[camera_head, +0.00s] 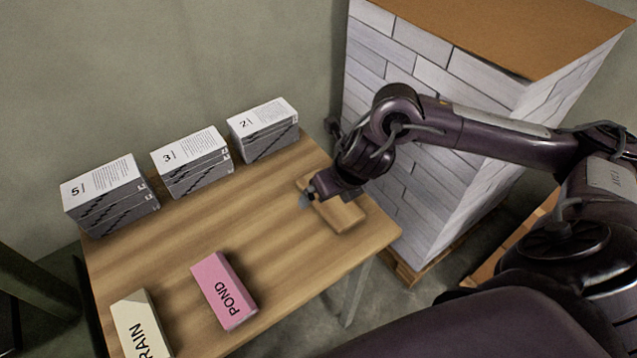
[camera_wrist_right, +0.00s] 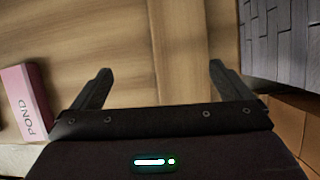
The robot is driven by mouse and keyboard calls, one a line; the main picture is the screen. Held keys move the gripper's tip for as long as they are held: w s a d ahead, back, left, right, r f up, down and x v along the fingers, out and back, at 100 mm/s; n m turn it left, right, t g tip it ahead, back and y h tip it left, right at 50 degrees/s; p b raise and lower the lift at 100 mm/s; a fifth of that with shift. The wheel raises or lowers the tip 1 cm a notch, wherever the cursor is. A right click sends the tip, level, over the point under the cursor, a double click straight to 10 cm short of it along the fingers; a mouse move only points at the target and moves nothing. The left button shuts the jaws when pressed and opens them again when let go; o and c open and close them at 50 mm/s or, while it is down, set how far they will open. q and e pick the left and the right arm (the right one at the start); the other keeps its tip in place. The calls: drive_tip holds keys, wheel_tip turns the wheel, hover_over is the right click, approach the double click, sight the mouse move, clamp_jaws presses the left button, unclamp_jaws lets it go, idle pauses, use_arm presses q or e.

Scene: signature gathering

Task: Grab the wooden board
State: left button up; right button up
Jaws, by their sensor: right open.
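The wooden board (camera_head: 340,214) is a small brown slab lying flat on the right part of the wooden table (camera_head: 190,232). My right gripper (camera_head: 307,198) is over the board's left part and hides some of it. In the right wrist view, the two fingers of my right gripper (camera_wrist_right: 160,68) are spread apart with nothing held between them. The board (camera_wrist_right: 182,50) seems to show beyond them as a lighter brown strip. Whether the fingers touch it cannot be told. My left gripper is not in view.
A pink block marked POND (camera_head: 225,290) and a cream block marked RAIN (camera_head: 140,328) lie at the table's front. Box stacks marked 5 (camera_head: 110,195), 3 (camera_head: 191,162) and 2 (camera_head: 262,129) line the back. A tall white brick-patterned stack (camera_head: 440,110) stands right of the table.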

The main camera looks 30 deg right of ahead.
sight(333, 200)
drive_tip(key=shift+s+d+r+n+h, duration=0.1)
drive_tip(key=shift+d+r+n+h, duration=0.05)
drive_tip(key=shift+d, duration=0.4)
drive_tip(key=shift+s+d+r+n+h, duration=0.1)
drive_tip(key=shift+d+n+h, duration=0.05)
drive_tip(key=shift+d, duration=0.35)
drive_tip(key=shift+d+f+g, duration=0.1)
drive_tip(key=shift+d+g, duration=0.15)
drive_tip(key=shift+g, duration=0.05)
drive_tip(key=x, duration=0.2)
drive_tip(key=shift+f, duration=0.35)
drive_tip(key=p+x, duration=0.1)
drive_tip(key=x, duration=0.2)
drive_tip(key=shift+f, duration=0.35)
drive_tip(key=shift+w+f, duration=0.2)
drive_tip(key=shift+f, duration=0.2)
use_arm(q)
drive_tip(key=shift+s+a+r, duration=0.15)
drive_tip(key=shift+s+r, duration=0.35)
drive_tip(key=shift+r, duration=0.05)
use_arm(e)
drive_tip(key=c, duration=1.2)
drive_tip(key=shift+o, duration=0.2)
drive_tip(key=shift+r, duration=0.1)
